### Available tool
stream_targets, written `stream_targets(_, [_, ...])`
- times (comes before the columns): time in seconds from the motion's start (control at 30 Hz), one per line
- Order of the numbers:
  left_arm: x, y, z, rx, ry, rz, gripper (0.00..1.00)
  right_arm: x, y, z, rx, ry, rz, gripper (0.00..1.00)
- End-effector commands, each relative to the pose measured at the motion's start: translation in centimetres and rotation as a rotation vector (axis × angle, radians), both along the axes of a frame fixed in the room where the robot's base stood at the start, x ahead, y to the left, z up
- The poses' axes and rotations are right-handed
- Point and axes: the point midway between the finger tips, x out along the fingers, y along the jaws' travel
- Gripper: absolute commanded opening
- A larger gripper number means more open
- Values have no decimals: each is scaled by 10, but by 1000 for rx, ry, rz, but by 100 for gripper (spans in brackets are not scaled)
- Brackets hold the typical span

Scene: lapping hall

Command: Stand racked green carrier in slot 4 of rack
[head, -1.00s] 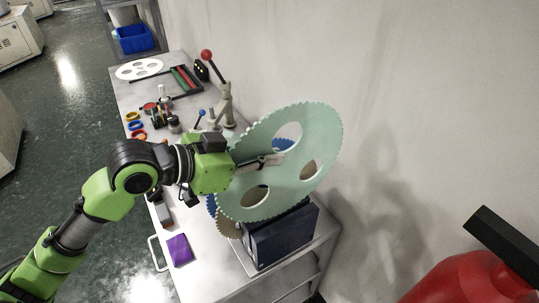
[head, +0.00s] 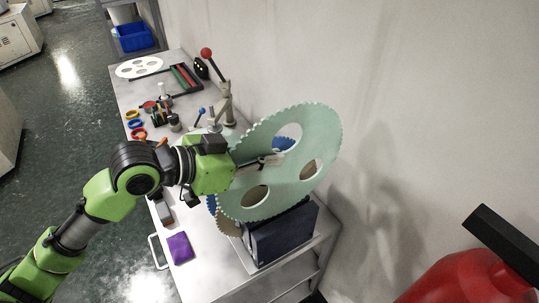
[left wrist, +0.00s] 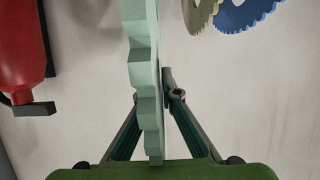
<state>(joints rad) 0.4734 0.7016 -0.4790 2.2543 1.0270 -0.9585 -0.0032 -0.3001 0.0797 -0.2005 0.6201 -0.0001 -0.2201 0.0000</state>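The green carrier (head: 285,178) is a large pale green toothed disc with several round holes, tilted in the head view. My left gripper (head: 272,160) is shut on it near its upper left part. In the left wrist view the carrier (left wrist: 146,70) shows edge-on between the two fingers (left wrist: 152,92). The rack (head: 283,236) is a dark blue block on the near end of the bench, below the carrier. I cannot tell whether the carrier's lower edge is in a slot. A blue carrier (left wrist: 245,14) and a tan carrier (left wrist: 200,12) are partly hidden behind it. My right gripper is out of view.
The steel bench (head: 212,262) holds a purple block (head: 180,248), several coloured rings, a red-knobbed lever (head: 207,53) and a white disc (head: 139,67). A wall stands close on the right. A red extinguisher (head: 465,278) is at lower right.

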Motion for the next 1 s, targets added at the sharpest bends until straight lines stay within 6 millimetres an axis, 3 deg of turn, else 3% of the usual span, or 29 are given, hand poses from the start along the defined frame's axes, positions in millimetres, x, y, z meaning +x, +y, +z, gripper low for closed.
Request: stream_targets(1.0, [1,0,-21,-5,-7,1,0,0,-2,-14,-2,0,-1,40])
